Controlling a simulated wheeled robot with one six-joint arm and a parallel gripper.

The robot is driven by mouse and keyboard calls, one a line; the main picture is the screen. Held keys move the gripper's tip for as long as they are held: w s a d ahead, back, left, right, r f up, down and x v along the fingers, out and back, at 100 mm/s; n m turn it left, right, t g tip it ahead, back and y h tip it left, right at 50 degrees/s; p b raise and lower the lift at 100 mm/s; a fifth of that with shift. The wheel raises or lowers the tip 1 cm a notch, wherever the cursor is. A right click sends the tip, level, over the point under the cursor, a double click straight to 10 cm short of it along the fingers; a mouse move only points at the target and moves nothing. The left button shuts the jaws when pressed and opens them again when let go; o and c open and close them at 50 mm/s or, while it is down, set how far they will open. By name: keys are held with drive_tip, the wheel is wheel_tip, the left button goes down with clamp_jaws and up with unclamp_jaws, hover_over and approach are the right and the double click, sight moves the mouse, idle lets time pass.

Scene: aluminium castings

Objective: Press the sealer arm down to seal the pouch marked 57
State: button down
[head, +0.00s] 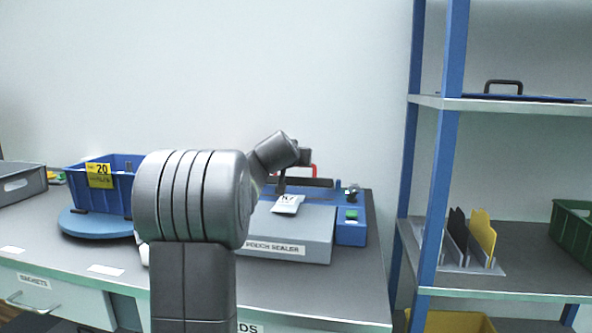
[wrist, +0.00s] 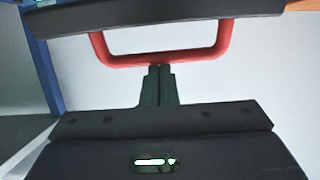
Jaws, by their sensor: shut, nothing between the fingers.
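The pouch sealer (head: 275,248) stands on the bench, with a grey front shelf and a blue body. A small pale pouch (head: 288,204) lies on it; its dark marking is too small to read surely. The dark sealer arm (head: 318,183) has a red handle (head: 314,169), partly hidden by my arm. In the wrist view the red handle (wrist: 162,60) hangs from the dark sealer arm (wrist: 170,14). My gripper (wrist: 157,70) is shut and empty, its tips overlapping the handle's edge in view; I cannot tell whether they touch. The pouch is not in the wrist view.
A blue bin marked 20 (head: 113,206) stands on a blue round stand (head: 90,226) at the left. A green button (head: 351,215) sits on the sealer's right. A blue-post shelf (head: 440,180) stands right of the bench.

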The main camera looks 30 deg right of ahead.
drive_tip(key=shift+s+a+f+b, duration=0.35)
drive_tip(key=shift+f+b, duration=0.35)
drive_tip(key=shift+b, duration=0.45)
drive_tip(key=shift+s+a+f+b, duration=0.25)
drive_tip(key=shift+s+f+b, duration=0.3)
drive_tip(key=shift+b, duration=0.6)
drive_tip(key=shift+s+a+f+b, duration=0.15)
drive_tip(key=shift+s+f+b, duration=0.05)
drive_tip(key=shift+f+b, duration=0.85)
drive_tip(key=shift+f, duration=0.1)
wheel_tip(320, 180, up, 6)
drive_tip(key=r+p, duration=0.1)
drive_tip(key=p, duration=0.3)
drive_tip(key=b, duration=0.2)
approach(295, 178)
drive_tip(key=shift+s+a+r, duration=0.25)
drive_tip(key=shift+s+r, duration=0.05)
drive_tip(key=shift+r, duration=0.25)
drive_tip(key=shift+s+a+r, duration=0.25)
drive_tip(key=shift+s+r, duration=0.1)
drive_tip(key=shift+r, duration=0.15)
